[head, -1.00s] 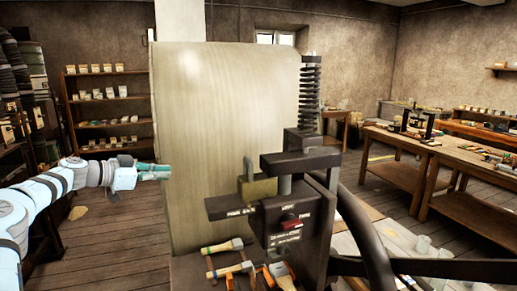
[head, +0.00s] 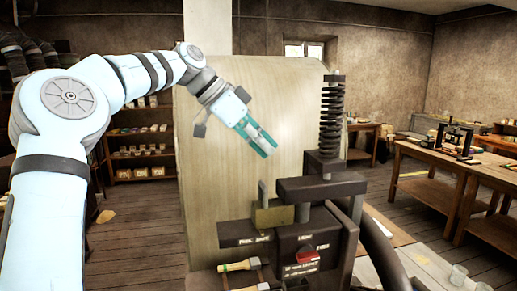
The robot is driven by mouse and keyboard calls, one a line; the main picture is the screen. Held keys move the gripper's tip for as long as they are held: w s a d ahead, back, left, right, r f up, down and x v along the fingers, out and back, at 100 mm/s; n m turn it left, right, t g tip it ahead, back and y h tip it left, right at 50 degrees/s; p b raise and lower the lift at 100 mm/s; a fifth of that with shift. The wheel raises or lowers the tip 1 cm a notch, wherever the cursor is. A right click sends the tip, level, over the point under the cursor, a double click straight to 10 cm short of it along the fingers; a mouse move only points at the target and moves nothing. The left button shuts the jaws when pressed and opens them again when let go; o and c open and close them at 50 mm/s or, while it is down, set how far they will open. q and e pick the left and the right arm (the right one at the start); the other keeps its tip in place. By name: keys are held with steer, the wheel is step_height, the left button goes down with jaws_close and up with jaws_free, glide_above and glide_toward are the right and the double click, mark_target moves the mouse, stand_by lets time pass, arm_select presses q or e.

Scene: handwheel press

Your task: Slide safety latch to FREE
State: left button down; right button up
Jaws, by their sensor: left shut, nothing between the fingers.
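The press (head: 320,190) stands in front of a tall pale wooden board. A brass block with an upright tab (head: 273,217) sits on the dark labelled ledge (head: 235,233); it looks like the safety latch, but the small lettering is too blurred to read surely. A red part (head: 307,257) shows on the press front, right of and below the brass block. My left gripper (head: 268,149), with teal fingers, is shut and empty. It hangs in front of the pale board, above the brass block and apart from it, pointing down and right. My right gripper is out of view.
A dark coil spring (head: 331,115) on a post rises right of my left gripper. A hammer (head: 238,265) with a wooden handle lies below the ledge. Workbenches (head: 440,165) stand at the right, shelves (head: 140,150) behind my left arm.

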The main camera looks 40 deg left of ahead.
arm_select(q)
glide_above(273, 202)
steer(key=w+d, duration=0.2)
steer(key=w, duration=0.1)
steer(key=f, duration=0.5)
steer(key=shift+s+f, duration=0.25)
steer(key=s, duration=0.1)
steer(key=s+a, duration=0.2)
steer(key=shift+a+f, duration=0.15)
steer(key=shift+f, duration=0.1)
steer(key=shift+s+a, duration=0.25)
steer(key=shift+s, duration=0.05)
steer(key=shift+w+d, duration=0.1)
